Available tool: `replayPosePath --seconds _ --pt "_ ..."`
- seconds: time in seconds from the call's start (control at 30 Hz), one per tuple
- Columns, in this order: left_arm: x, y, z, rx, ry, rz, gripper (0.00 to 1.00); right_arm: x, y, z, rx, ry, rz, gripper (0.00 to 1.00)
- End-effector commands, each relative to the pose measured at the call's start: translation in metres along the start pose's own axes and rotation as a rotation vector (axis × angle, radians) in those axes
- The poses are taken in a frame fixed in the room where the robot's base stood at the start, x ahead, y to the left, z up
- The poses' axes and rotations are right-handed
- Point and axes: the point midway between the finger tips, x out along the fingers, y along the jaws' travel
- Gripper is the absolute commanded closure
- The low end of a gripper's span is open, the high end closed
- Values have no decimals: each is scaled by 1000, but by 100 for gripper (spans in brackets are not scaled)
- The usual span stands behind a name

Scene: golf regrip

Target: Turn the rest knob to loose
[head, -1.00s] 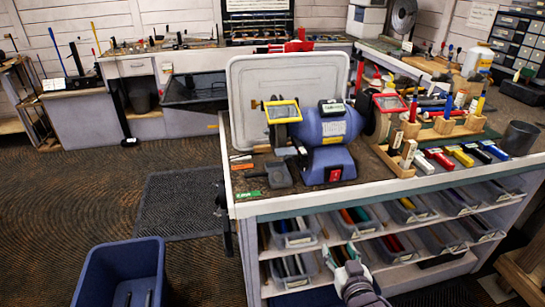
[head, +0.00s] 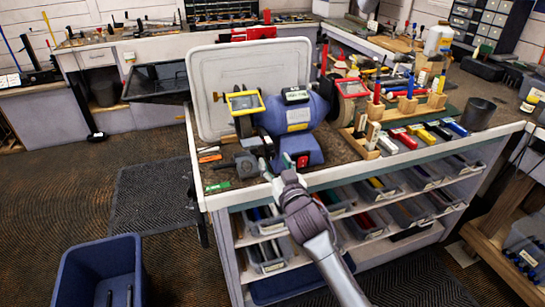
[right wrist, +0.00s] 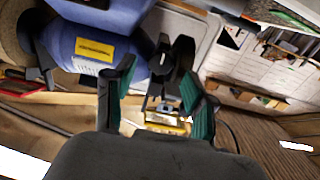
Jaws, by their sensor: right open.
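The blue bench grinder (head: 303,150) stands on the bench with a yellow-framed shield (head: 245,102) on its left side. The dark grey tool rest (head: 247,165) is low at the grinder's left. My right gripper (head: 277,166) is open at the grinder's front, just right of the rest. In the right wrist view its two green-padded fingers (right wrist: 158,75) are apart, with dark rest parts (right wrist: 180,65) beyond and between the tips. I cannot clearly pick out the knob or tell whether a finger touches it. My left gripper is out of view.
A red switch (head: 302,160) is on the grinder's base, close to the right gripper. Grips in wooden holders (head: 410,103) stand at the right. Clear bins (head: 268,255) fill the shelves below. A blue tub (head: 97,272) is on the floor at left.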

Motion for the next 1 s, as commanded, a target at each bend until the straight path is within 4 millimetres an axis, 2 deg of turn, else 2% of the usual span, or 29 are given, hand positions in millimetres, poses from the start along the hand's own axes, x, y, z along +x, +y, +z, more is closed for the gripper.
replayPosePath --seconds 0.2,0.57,0.87,0.9,1.0 --pt "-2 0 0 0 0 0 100 20 0 0 -1 1 1 45" --pt "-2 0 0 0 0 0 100 23 0 0 0 0 0 46" --pt "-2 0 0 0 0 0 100 23 0 0 -1 0 0 96" --pt "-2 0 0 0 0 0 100 23 0 0 -1 0 0 100" --pt "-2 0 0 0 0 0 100 23 0 0 -19 0 0 100"
